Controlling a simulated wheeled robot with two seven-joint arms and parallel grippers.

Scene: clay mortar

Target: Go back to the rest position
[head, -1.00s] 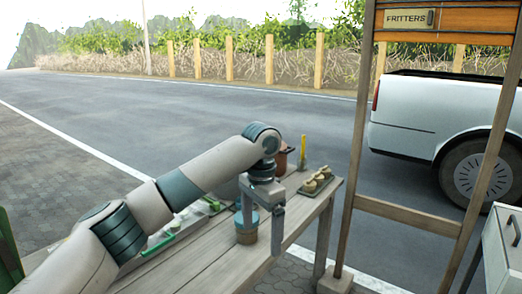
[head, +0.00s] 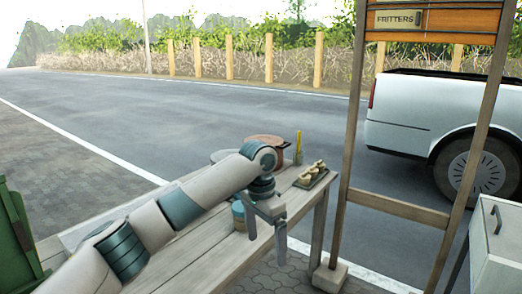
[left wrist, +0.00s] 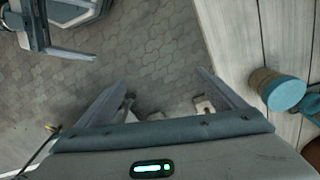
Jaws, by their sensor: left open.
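My left gripper (head: 266,234) hangs past the front edge of the wooden table (head: 205,262), pointing down, with its two fingers apart and nothing between them. In the left wrist view my left gripper (left wrist: 158,88) also shows spread fingers over paved ground. A small pot with a blue top (head: 238,214) stands on the table just left of the gripper, apart from it. It also shows at the right of the left wrist view (left wrist: 284,92). My right gripper does not show in the head view.
A brown clay pot (head: 266,146), a yellow upright object (head: 298,148) and a tray (head: 322,180) of pale pieces stand on the table's far end. A wooden sign frame (head: 400,207) and a white cabinet (head: 495,250) stand right. A green bin (head: 12,230) is left.

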